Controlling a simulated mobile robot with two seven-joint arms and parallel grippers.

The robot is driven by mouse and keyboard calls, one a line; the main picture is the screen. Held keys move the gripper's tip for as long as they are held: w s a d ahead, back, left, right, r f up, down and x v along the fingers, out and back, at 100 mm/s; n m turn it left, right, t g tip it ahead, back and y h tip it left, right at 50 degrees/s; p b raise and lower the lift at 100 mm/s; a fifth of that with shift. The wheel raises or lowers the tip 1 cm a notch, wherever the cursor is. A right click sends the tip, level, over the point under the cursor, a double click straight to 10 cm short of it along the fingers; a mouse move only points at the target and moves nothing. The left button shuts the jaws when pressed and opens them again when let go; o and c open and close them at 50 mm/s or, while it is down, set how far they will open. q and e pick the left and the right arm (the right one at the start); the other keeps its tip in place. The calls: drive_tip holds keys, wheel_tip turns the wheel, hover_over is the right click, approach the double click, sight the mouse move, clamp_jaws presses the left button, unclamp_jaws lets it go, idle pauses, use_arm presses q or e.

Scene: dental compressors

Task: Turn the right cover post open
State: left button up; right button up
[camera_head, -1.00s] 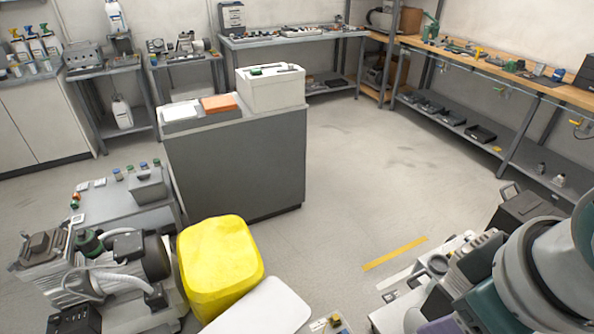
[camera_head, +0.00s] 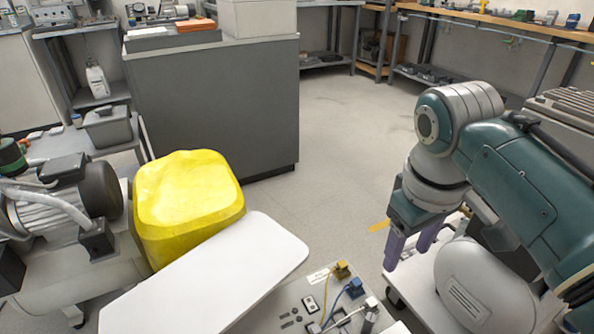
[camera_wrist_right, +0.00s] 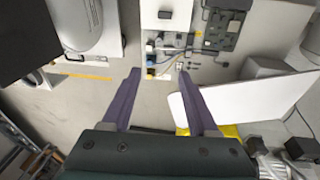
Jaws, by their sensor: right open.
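My right gripper (camera_head: 411,248) has two purple fingers and points down in the head view, at the right of the grey connector panel. Its fingers are apart and empty. In the wrist view, the right gripper (camera_wrist_right: 160,74) is spread toward the panel with coloured plugs (camera_wrist_right: 152,60). In the head view this panel (camera_head: 290,295) carries yellow and blue plugs, cables and small fittings. A flat white lid (camera_head: 215,280) lies tilted left of it and also shows in the wrist view (camera_wrist_right: 240,100). I cannot make out which part is the right cover post. My left gripper is out of view.
A yellow bag-like bin (camera_head: 188,200) stands behind the white lid. A motor-driven compressor (camera_head: 65,215) is at the left. A rounded white housing (camera_head: 480,285) stands below my right arm. A grey cabinet (camera_head: 215,105) is behind; open floor (camera_head: 345,150) lies to its right.

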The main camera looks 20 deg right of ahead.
drive_tip(key=g+y+b, duration=0.1)
drive_tip(key=b, duration=2.4)
hover_over(346, 331)
wheel_tip(346, 331, down, 26)
wheel_tip(346, 331, down, 10)
drive_tip(key=b, duration=0.7)
drive_tip(key=shift+r, duration=0.25)
clamp_jaws()
